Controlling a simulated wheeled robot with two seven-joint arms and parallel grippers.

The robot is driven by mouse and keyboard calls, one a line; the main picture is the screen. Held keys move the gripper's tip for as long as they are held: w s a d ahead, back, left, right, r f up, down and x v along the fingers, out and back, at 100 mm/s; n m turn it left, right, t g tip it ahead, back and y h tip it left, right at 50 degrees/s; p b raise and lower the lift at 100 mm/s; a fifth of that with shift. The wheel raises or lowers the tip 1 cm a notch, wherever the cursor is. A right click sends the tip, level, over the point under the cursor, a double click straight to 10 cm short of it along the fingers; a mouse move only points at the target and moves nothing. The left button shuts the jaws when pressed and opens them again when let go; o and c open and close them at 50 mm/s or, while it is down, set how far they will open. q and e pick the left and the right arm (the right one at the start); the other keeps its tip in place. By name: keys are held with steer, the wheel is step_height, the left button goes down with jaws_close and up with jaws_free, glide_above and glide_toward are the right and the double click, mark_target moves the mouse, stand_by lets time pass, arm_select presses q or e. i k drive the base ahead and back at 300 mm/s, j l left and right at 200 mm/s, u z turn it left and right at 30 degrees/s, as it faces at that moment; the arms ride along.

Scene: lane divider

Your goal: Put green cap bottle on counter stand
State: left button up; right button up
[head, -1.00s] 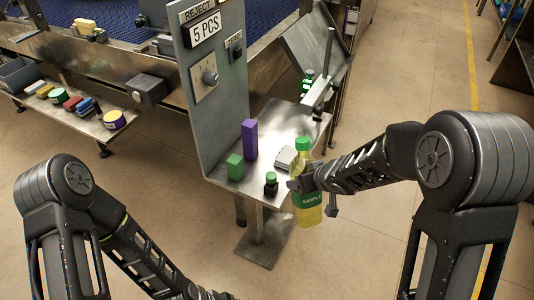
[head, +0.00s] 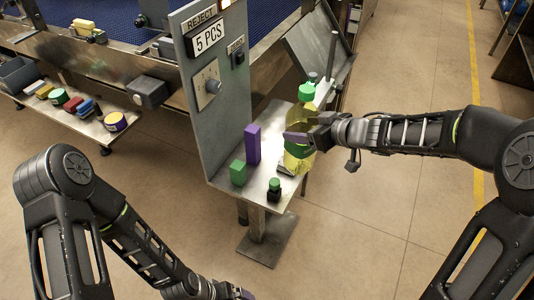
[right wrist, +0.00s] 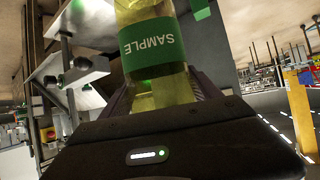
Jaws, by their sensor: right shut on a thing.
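The bottle with yellow liquid (head: 299,128) and a green cap (head: 307,91) is in my right gripper (head: 300,138), whose fingers are shut around it. It is nearly upright with a slight tilt, over the right part of the steel counter stand (head: 255,187). I cannot tell whether its base touches the top. In the right wrist view its green SAMPLE label (right wrist: 152,44) shows between the fingers. My left gripper (head: 238,292) is low at the bottom edge of the head view, mostly cut off; its opening cannot be made out.
On the stand are a purple block (head: 253,145), a green block (head: 238,173) and a small dark bottle with green top (head: 274,189). A grey panel (head: 215,100) walls the left side. A post (head: 331,60) stands behind. The stand's front middle is bare.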

mark_target(269, 132)
steer(key=i+j, duration=0.15)
steer(key=i, duration=0.3)
steer(key=i+j, duration=0.15)
steer(key=i, duration=0.25)
